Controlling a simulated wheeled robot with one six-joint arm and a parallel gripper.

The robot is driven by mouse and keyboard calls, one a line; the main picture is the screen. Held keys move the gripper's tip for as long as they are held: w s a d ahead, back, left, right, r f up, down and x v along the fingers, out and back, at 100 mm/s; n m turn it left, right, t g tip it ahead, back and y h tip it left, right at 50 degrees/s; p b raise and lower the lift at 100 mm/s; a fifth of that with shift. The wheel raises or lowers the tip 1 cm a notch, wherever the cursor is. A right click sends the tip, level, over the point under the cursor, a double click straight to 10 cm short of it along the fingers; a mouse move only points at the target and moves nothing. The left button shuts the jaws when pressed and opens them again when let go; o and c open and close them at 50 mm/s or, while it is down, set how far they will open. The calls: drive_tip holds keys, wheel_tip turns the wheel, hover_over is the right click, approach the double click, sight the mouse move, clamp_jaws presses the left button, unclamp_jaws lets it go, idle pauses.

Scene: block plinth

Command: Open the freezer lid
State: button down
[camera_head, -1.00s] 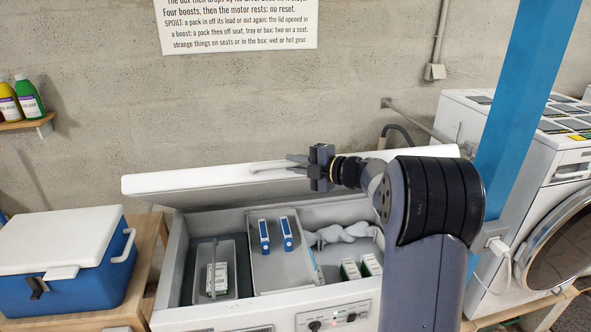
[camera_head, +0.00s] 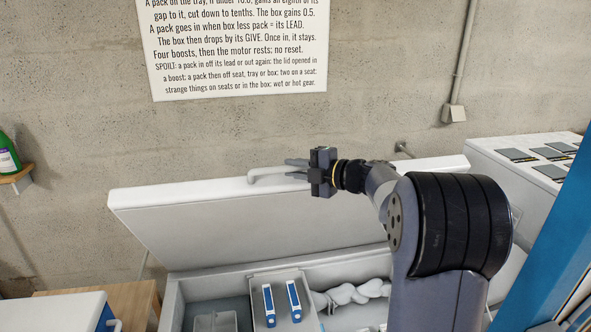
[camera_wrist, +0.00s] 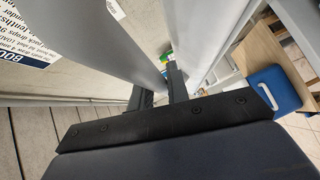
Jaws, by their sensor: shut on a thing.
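The white freezer lid (camera_head: 225,225) is raised and tilted back, with its pale underside facing me. Its light handle (camera_head: 266,173) is on the upper edge. My gripper (camera_head: 293,167) is shut on the handle at its right end. In the wrist view, my gripper's fingers (camera_wrist: 158,90) are dark and close to pale grey surfaces; the grip itself is hard to make out there. The freezer body (camera_head: 173,305) stands open below the lid, its front cut off by the picture's lower edge.
In the freezer are a grey tray (camera_head: 257,308) with two blue-and-white packs, a grey bin (camera_head: 214,322) and a lumpy pale thing (camera_head: 352,293). A cooler (camera_head: 55,312) is at left.

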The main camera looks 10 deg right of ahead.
drive_tip(key=shift+w, duration=0.15)
drive_tip(key=c, duration=1.4)
unclamp_jaws()
drive_tip(key=shift+o, duration=0.2)
drive_tip(key=b+v, duration=0.3)
drive_tip(key=v, duration=0.8)
drive_tip(key=shift+a, duration=0.15)
